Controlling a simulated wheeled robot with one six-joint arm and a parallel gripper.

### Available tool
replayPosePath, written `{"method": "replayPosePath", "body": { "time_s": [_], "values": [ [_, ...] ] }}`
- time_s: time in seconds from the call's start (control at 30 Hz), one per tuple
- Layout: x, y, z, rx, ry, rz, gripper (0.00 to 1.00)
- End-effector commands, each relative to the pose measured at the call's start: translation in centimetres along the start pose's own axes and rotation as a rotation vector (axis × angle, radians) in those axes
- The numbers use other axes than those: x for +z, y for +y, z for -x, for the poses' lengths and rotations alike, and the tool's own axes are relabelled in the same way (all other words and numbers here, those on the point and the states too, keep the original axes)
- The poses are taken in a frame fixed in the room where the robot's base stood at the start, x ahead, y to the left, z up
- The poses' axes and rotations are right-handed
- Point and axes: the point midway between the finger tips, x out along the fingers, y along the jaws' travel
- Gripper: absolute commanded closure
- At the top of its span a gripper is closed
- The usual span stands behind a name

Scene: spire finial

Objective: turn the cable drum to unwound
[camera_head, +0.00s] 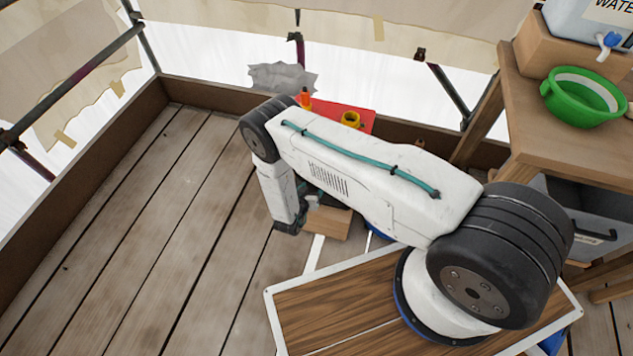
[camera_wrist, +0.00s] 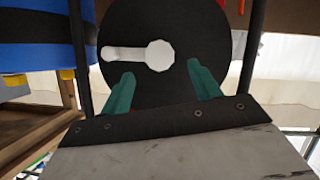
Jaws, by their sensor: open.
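In the wrist view a black round disc (camera_wrist: 185,88), which looks like the end face of the cable drum, fills the upper middle. A white crank-like handle (camera_wrist: 125,54) with a round hub (camera_wrist: 159,55) lies across it, pointing left. My gripper (camera_wrist: 160,69) is open, its two green fingers spread in front of the disc's lower part, with nothing between them. I cannot tell if the fingers touch the disc. In the head view my arm hides most of that area, and the drum cannot be made out.
A blue cylinder with a black band (camera_wrist: 35,40) stands at the left in the wrist view. In the head view a red surface (camera_head: 345,112) carries a yellow cup (camera_head: 350,119). A wooden table (camera_head: 550,125) with a green bowl (camera_head: 583,98) stands right. Plank floor (camera_head: 150,220) at left is clear.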

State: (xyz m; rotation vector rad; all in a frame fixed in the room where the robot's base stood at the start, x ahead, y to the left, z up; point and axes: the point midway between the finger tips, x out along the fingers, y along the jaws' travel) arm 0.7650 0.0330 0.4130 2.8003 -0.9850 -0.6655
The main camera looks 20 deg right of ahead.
Motion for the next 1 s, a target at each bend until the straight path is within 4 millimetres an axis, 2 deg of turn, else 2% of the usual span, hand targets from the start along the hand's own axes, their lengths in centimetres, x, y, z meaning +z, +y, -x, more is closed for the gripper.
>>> {"method": "replayPosePath", "body": {
  "time_s": [0.1,0.3,0.47,0.67,0.7,0.77,0.9,0.93,1.0],
  "values": [
    [0.1,0.1,-2.1,0.002,-0.002,-0.001,0.38],
    [0.0,0.1,-4.8,0.001,-0.002,-0.001,0.38],
    [0.1,0.0,-5.5,-0.001,-0.002,0.000,0.38],
    [0.0,0.0,-5.6,-0.001,-0.002,0.001,0.38],
    [0.0,0.0,-5.6,-0.001,-0.002,0.001,0.41],
    [0.0,0.0,-5.6,-0.001,-0.002,0.001,0.57],
    [0.0,0.0,-5.5,-0.002,-0.002,0.001,0.96],
    [0.0,0.0,-5.5,-0.002,-0.002,0.001,1.00],
    [0.0,0.0,-5.5,-0.002,-0.002,0.000,1.00]
  ]
}}
